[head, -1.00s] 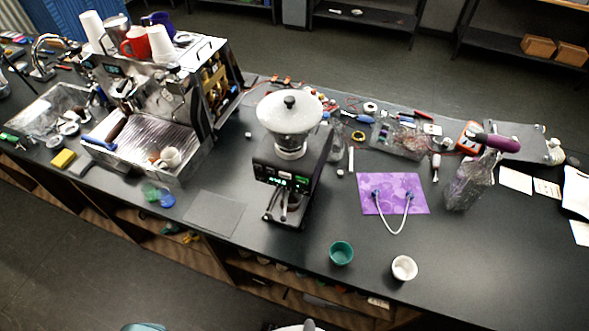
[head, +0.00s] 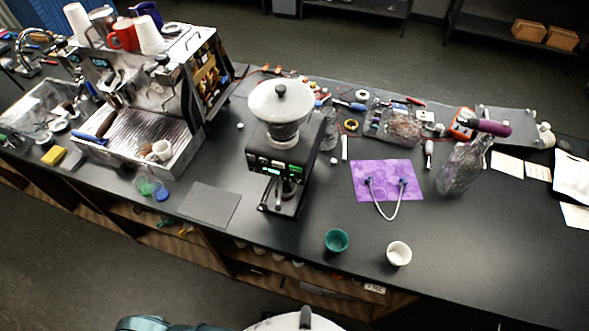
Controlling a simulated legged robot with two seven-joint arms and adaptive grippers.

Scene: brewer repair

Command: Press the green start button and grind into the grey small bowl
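The black grinder (head: 285,157) with its clear, white-lidded hopper (head: 281,101) stands upright in the middle of the counter. Its front panel shows small green lights (head: 278,164); which one is the start button is too small to tell. Something small and roundish shows below the panel, but I cannot tell what it is. No bowl is clearly grey. A small teal cup (head: 336,240) and a small white bowl-like cup (head: 398,253) stand apart near the front edge, right of the grinder. Neither gripper is in view; only parts of my own body show at the bottom edge.
An espresso machine (head: 150,90) with cups on top stands at the left. A grey mat (head: 210,204) lies left of the grinder and a purple mat (head: 387,181) with a looped hose right of it. Tools clutter the back. The right front counter is clear.

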